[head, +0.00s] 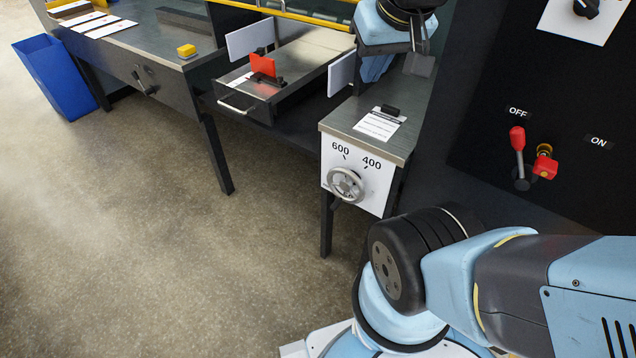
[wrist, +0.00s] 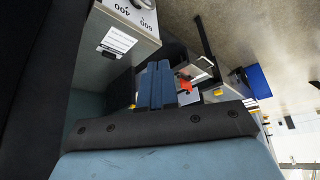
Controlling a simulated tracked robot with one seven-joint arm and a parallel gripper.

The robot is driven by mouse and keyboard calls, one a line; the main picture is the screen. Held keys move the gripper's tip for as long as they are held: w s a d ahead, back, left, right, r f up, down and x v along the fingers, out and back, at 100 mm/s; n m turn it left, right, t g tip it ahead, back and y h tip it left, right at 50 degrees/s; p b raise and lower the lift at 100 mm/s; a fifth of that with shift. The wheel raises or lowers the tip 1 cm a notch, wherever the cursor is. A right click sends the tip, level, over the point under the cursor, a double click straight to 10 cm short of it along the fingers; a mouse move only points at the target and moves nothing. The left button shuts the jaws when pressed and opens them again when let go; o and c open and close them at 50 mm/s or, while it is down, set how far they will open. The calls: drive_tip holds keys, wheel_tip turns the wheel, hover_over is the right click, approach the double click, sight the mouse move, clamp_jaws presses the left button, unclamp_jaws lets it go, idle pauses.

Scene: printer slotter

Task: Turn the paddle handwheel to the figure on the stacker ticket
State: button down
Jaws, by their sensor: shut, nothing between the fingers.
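The paddle handwheel (head: 346,184) is a grey wheel on a white dial plate (head: 376,192) on the front of a small metal-topped stand. The figures 600 and 400 show above the wheel. The wheel's exact setting is too small to tell. A printed ticket (head: 377,125) lies on the stand top under a black clip; its text is unreadable. In the wrist view the wheel (wrist: 147,3) is cut by the top edge, with the ticket (wrist: 117,41) below it. My gripper (wrist: 155,64) is shut and empty, apart from the wheel.
An open drawer (head: 237,104) with a red flag-like piece (head: 262,66) stands left of the stand. A blue bin (head: 53,75) stands far left. The floor before the stand is clear.

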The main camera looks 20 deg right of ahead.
sight(344, 188)
drive_tip(key=w+a+f+m+g+h, duration=0.1)
drive_tip(key=w+a+f+m+g, duration=0.15)
drive_tip(key=w+f, duration=0.6)
drive_tip(key=w+a+f+m+g+h, duration=0.1)
drive_tip(key=w+f+m+g+h, duration=0.2)
drive_tip(key=w+f, duration=0.55)
drive_tip(key=w+a+f+m+g, duration=0.1)
drive_tip(key=w+a+f+m, duration=0.15)
drive_tip(key=f, duration=0.35)
drive_tip(key=w+a+f+m, duration=0.1)
drive_tip(key=w+f+m, duration=0.15)
drive_tip(key=f, duration=0.25)
wheel_tip(344, 188, down, 16)
drive_tip(key=w+a+m+g+h, duration=0.1)
drive_tip(key=a+m+h, duration=0.1)
drive_tip(key=h, duration=0.1)
drive_tip(key=s+d+f, duration=0.4)
drive_tip(key=d+f, duration=0.3)
drive_tip(key=d, duration=0.1)
drive_tip(key=shift+s+d+f, duration=0.2)
drive_tip(key=shift+f, duration=0.15)
drive_tip(key=shift+a+n, duration=0.1)
drive_tip(key=shift+n, duration=0.15)
